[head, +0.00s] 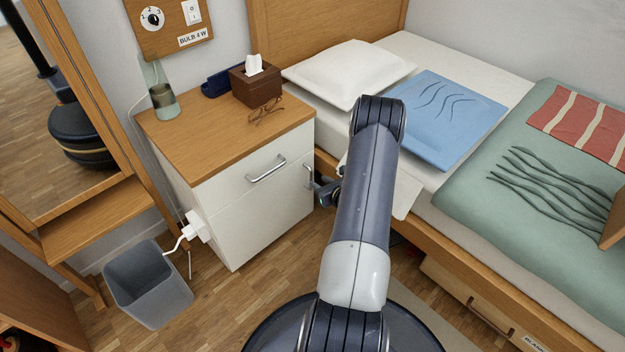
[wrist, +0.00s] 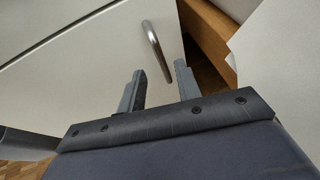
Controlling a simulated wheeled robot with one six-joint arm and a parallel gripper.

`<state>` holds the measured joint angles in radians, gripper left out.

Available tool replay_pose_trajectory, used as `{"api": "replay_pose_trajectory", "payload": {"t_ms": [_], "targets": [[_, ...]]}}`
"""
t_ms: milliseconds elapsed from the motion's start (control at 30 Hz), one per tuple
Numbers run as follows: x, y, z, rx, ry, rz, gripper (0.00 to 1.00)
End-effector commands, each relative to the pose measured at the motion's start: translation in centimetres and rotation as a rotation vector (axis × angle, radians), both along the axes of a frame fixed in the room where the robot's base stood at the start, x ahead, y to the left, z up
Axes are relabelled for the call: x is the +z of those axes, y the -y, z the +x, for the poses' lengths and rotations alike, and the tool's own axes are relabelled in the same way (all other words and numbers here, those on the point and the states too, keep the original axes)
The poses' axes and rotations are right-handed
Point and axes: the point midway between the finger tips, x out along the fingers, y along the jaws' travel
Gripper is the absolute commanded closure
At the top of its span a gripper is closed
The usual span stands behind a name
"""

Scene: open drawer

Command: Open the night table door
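The night table (head: 158,135) has a wooden top and white fronts, and stands between the bin and the bed. Its upper drawer front carries a horizontal metal handle (head: 267,169). The lower white door (head: 258,217) looks shut and has an upright metal handle (head: 308,174) near its right edge. In the wrist view the door handle (wrist: 157,52) lies just beyond the fingertips. My gripper (wrist: 160,77) is open, with a clear gap between its two fingers and nothing between them. In the head view my arm partly hides my gripper, close to the door handle.
The wooden bed frame (head: 440,232) stands close on the right of the night table. A grey bin (head: 148,285) and a white plug (head: 197,227) are at its left. A tissue box (head: 256,84) and glasses (head: 266,110) lie on top. Floor in front is clear.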

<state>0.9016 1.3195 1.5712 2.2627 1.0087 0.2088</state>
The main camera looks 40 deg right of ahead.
Motion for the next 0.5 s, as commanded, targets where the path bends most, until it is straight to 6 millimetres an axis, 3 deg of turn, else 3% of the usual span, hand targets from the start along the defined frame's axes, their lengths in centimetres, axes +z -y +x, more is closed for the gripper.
{"api": "replay_pose_trajectory", "payload": {"t_ms": [200,500], "targets": [[-1.6,0.4,3.5,0.003,0.001,-0.001,0.68],[-2.1,0.6,5.0,0.001,0.000,0.000,0.68]]}}
